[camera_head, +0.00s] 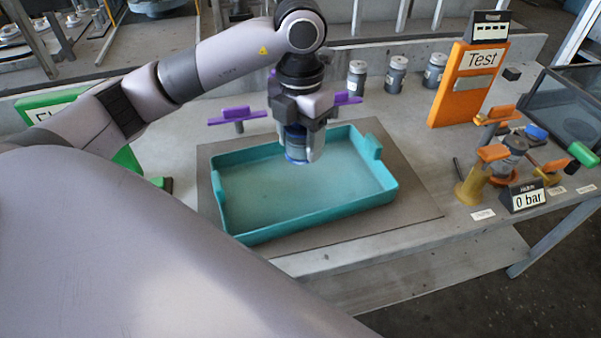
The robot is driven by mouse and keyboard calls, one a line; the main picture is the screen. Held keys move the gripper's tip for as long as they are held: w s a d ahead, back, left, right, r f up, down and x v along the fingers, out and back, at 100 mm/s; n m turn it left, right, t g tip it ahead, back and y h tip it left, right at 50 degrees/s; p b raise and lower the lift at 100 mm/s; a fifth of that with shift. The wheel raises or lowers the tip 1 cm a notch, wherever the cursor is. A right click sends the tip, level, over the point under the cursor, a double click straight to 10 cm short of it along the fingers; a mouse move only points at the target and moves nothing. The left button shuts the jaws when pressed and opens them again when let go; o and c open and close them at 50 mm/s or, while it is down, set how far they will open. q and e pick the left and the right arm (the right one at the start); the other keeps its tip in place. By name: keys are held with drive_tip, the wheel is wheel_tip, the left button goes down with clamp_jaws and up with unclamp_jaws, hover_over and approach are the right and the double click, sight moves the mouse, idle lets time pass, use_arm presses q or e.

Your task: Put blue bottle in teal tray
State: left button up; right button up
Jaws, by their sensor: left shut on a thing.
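The teal tray (330,222) lies on a dark mat on the bench, and its floor looks empty. My left gripper (304,130) is over the back part of the tray and points down. It is shut on the blue bottle (296,145), a small upright bottle with a blue lower part. The fingers hide much of the bottle. I cannot tell whether its bottom touches the tray floor. My right gripper does not show.
Several grey bottles (396,74) stand at the back of the bench. An orange Test stand (463,85) is to their right. A pressure fixture with a 0 bar display (528,198) stands at the right. Purple pieces (237,115) are behind the tray.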

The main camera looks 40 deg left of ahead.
sight(300, 185)
use_arm(q)
wheel_tip(300, 185, down, 8)
drive_tip(key=shift+f, duration=0.1)
idle(0.4)
drive_tip(key=shift+f+b, duration=0.2)
drive_tip(key=shift+b, duration=0.1)
drive_tip(key=o, duration=1.2)
drive_tip(key=shift+r, duration=0.1)
drive_tip(key=shift+c, duration=0.2)
drive_tip(key=shift+r+p, duration=0.3)
drive_tip(key=shift+p, duration=0.05)
wheel_tip(300, 185, up, 12)
drive_tip(key=shift+f, duration=0.15)
